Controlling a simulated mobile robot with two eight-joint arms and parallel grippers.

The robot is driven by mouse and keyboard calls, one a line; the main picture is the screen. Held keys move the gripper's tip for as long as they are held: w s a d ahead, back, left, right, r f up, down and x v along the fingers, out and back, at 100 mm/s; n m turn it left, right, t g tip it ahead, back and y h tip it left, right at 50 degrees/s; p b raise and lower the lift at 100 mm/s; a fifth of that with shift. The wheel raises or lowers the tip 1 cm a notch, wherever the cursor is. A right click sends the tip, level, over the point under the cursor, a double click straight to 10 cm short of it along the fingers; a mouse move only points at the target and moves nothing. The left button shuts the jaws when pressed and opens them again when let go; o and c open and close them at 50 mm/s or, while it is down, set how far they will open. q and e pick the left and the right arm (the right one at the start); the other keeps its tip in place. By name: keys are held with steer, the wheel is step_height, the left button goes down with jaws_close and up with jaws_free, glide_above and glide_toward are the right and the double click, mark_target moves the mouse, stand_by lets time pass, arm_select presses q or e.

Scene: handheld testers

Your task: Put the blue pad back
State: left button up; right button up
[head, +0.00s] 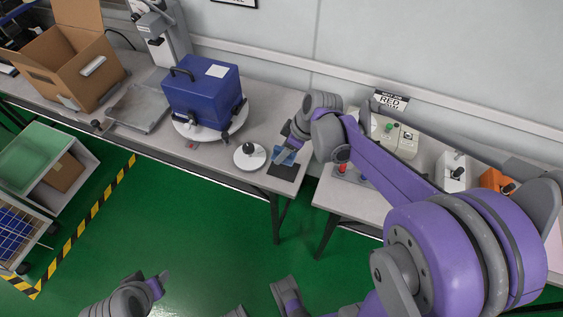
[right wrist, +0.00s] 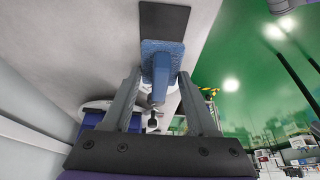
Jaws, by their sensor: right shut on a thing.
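The blue pad (head: 291,156) is in my right gripper (head: 287,149), near the front edge of the bench. In the right wrist view the blue pad (right wrist: 160,50), with a blue grip on it, is between the fingertips (right wrist: 160,80). The gripper is shut on it. A flat dark mat (head: 283,172) lies just in front of the pad on the bench; it also shows in the right wrist view (right wrist: 164,21). I cannot tell whether the pad touches the bench. My left gripper (head: 160,280) is low at the bottom left, away from the bench; its jaws are unclear.
A white round plate with a dark knob (head: 250,162) stands left of the pad. A blue case (head: 203,98) sits on a white round base further left.

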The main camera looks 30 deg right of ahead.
mark_target(283, 169)
steer(key=shift+f+b, duration=0.4)
steer(key=shift+f, duration=2.6)
steer(key=shift+f, duration=0.15)
steer(key=o, duration=1.3)
